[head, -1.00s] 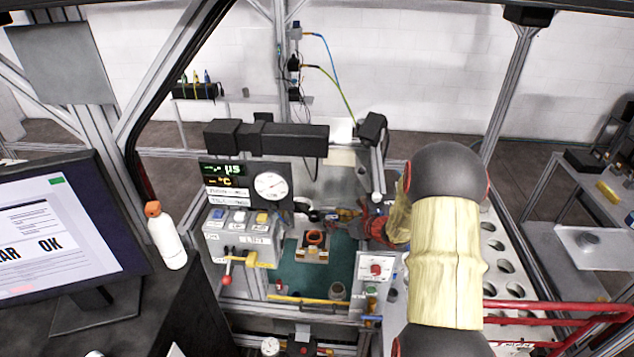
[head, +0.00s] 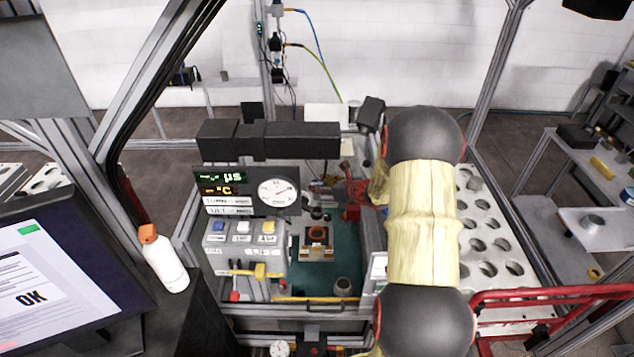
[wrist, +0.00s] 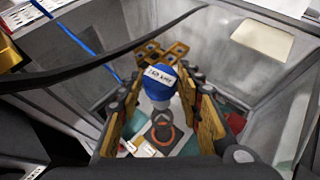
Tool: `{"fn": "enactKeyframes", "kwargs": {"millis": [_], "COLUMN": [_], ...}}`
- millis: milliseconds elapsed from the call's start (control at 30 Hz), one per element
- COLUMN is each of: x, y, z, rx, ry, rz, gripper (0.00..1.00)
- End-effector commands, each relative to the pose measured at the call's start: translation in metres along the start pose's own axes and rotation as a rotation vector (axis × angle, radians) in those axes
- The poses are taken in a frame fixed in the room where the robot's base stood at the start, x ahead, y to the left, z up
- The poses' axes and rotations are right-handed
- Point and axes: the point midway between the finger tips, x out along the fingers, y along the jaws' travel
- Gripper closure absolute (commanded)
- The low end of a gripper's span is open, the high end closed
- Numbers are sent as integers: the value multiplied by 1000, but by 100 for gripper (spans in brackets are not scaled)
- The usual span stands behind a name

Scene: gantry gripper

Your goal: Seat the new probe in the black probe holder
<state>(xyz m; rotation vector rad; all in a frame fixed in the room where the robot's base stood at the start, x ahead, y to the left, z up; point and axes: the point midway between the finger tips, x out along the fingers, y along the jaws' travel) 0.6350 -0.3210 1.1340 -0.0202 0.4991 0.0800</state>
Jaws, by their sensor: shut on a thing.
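The new probe (wrist: 160,82) has a blue cap with a white label, its print too small to read surely. My gripper (wrist: 166,108) is shut on it in the wrist view, with yellow-padded fingers on both sides. The black probe holder (head: 316,243) stands on the green floor of the bench, with an orange ring (head: 317,232) on top. In the wrist view an orange ring (wrist: 170,146) shows below the probe, apart from the cap. The probe's lower end is hard to make out there. In the head view my gripper is small and unclear behind the holder.
A gauge panel (head: 252,192) and a button box (head: 243,247) stand left of the holder. A grey cup (head: 343,287) stands at the front right of the green floor. Grey walls surround the bench. A dark cable (wrist: 95,72) crosses the wrist view.

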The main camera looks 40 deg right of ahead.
Motion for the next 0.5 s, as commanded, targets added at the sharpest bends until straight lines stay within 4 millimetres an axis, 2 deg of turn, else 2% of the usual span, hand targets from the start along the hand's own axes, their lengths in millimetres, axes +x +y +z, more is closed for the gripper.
{"fn": "enactKeyframes", "kwargs": {"millis": [400,500], "x": [0,4], "y": [0,0], "z": [-1,-7], "rx": [0,1], "ry": [-2,-1], "rz": [0,0], "gripper": [92,92]}}
